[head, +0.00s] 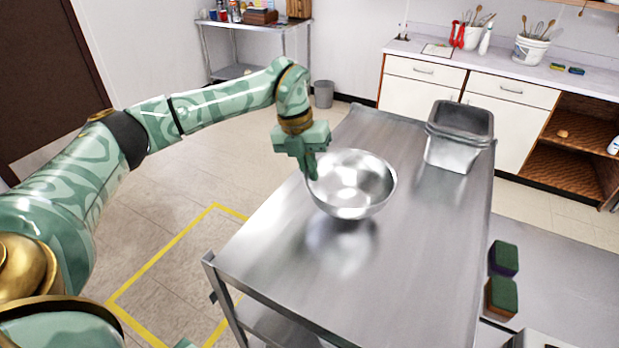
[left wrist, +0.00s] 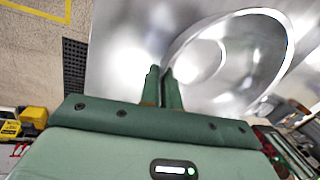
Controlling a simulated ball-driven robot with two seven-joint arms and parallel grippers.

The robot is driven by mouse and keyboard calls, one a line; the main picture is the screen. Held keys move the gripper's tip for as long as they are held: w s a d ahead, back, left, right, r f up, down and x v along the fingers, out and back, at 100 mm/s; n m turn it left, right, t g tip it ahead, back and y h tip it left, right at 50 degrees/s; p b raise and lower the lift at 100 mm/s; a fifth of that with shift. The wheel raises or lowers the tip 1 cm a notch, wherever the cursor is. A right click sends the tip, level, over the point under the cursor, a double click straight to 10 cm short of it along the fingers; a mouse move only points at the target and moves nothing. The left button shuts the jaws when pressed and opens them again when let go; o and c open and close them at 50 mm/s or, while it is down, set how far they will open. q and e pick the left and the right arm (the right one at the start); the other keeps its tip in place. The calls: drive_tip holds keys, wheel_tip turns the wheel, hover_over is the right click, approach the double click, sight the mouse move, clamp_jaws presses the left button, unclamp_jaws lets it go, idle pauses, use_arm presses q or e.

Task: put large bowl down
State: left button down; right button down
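The large bowl (head: 365,197) is a shiny steel bowl, upright over the middle of the steel table (head: 300,265). It is on or just above the table top; I cannot tell whether they touch. My left gripper (head: 312,172) reaches down at the bowl's left rim. In the left wrist view, its two fingers (left wrist: 163,88) are nearly together at the rim of the bowl (left wrist: 235,70), with the rim pinched between them. My right gripper is not in view.
A steel square container (head: 453,158) stands at the table's far right corner. The near part of the table is bare. Two green-topped sponges (head: 503,258) lie on a lower surface to the right. A white counter with utensil tubs (head: 530,48) stands behind.

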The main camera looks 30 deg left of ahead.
use_arm(q)
drive_tip(key=x, duration=0.2)
drive_tip(key=shift+a+f, duration=0.15)
drive_tip(key=shift+f, duration=0.3)
drive_tip(key=shift+s, duration=0.1)
drive_tip(key=c, duration=1.6)
unclamp_jaws()
drive_tip(key=v, duration=1.2)
drive_tip(key=shift+r+p, duration=0.15)
drive_tip(key=shift+p, duration=0.15)
